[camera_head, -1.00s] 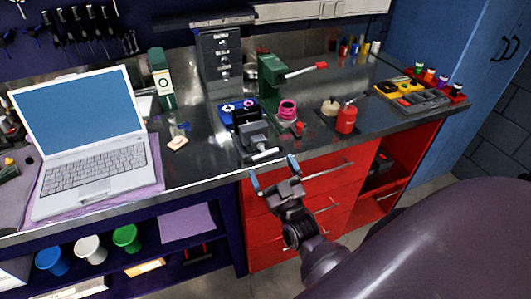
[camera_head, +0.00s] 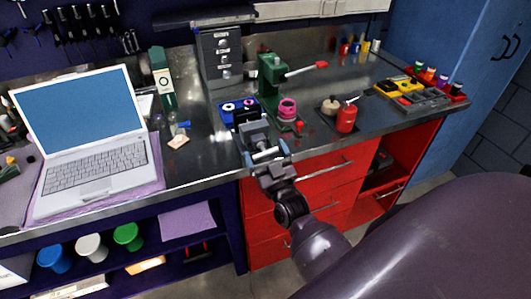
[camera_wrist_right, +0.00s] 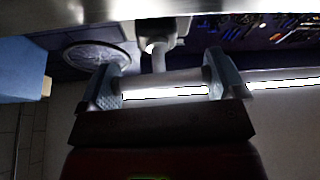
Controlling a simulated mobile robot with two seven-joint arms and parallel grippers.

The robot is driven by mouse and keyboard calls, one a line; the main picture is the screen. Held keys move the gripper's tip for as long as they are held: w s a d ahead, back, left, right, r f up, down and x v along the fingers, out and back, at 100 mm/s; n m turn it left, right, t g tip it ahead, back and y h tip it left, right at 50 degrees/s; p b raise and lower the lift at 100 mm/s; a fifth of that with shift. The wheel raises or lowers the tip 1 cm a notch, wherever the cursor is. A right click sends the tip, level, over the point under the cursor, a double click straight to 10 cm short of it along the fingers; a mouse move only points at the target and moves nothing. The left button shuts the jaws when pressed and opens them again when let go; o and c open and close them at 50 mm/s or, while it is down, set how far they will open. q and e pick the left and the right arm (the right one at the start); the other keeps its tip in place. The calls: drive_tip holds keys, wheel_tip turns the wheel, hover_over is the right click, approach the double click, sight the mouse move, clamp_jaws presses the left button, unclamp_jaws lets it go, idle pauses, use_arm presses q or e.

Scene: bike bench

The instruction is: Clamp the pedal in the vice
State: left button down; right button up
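The dark grey vice (camera_head: 256,132) sits at the front edge of the bench in the head view, with a pale crossbar handle (camera_head: 266,155) at its near end. My right gripper (camera_head: 267,157) is at this handle, one finger by each end of it. In the right wrist view the handle (camera_wrist_right: 163,83) spans the space between the two fingers. The fingers are wide apart, and I cannot tell whether they press on its ends. I cannot make out the pedal for certain; a dark block (camera_head: 246,116) shows at the vice's far side. My left gripper is out of view.
A blue tray (camera_head: 227,110) with small parts lies behind the vice. A green press (camera_head: 271,75) and a pink-topped piece (camera_head: 287,109) stand to its right, then a red can (camera_head: 346,119). A laptop (camera_head: 85,140) is at left. Red drawers (camera_head: 310,195) are below.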

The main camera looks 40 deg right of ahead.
drive_tip(key=shift+m, duration=0.3)
drive_tip(key=m+h+p, duration=0.1)
drive_tip(key=m+h, duration=0.1)
drive_tip(key=shift+m, duration=0.3)
drive_tip(key=m+g+h+p, duration=0.1)
drive_tip(key=m, duration=0.2)
drive_tip(key=shift+m+h, duration=0.8)
drive_tip(key=shift+m, duration=0.3)
